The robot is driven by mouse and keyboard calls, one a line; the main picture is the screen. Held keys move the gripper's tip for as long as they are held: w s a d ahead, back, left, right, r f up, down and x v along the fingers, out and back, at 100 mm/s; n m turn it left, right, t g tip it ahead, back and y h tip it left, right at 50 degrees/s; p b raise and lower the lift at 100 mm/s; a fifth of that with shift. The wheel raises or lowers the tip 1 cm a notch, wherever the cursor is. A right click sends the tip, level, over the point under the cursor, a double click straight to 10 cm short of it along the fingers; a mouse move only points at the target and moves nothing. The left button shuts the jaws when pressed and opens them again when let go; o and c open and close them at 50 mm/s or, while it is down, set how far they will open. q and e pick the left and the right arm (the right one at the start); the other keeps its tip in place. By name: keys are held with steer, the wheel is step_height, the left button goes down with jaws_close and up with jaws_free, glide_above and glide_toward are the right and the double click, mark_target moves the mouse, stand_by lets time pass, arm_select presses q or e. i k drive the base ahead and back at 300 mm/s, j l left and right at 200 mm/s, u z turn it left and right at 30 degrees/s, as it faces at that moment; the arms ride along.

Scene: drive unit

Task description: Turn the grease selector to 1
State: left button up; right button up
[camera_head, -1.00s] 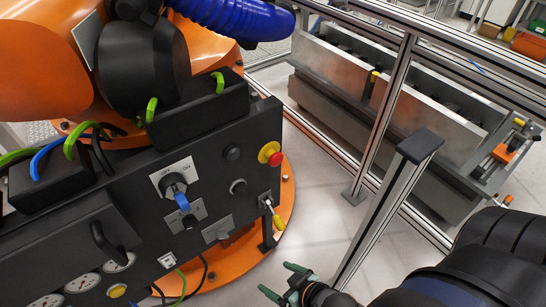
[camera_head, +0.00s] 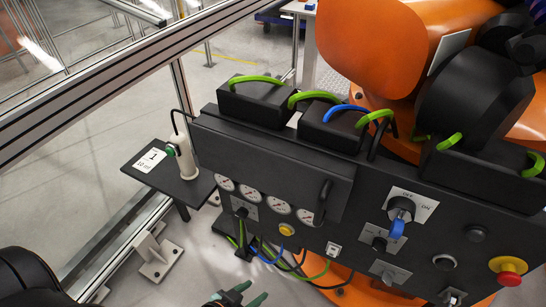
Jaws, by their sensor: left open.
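A dark control panel (camera_head: 350,215) fills the middle and right. A large rotary switch with a blue handle (camera_head: 398,229) sits on a light plate marked OFF and ON, its handle pointing down. Below it is a smaller black knob (camera_head: 379,243) on a grey plate. Another black knob (camera_head: 241,212) sits on a plate under the gauges at the left. I cannot read which of these is the grease selector. My left gripper (camera_head: 243,296) shows only its greenish fingertips at the bottom edge, open, below the panel and apart from the knobs. My right gripper is out of view.
A red and yellow emergency stop (camera_head: 509,269) and a black handle (camera_head: 322,202) stick out from the panel. Several gauges (camera_head: 251,196) sit at its left. A small shelf (camera_head: 190,188) holds a pale upright tool (camera_head: 181,150) beside a card. Hoses hang below the panel. A metal fence stands at left.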

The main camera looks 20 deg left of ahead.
mark_target(242, 213)
steer(key=u, duration=1.05)
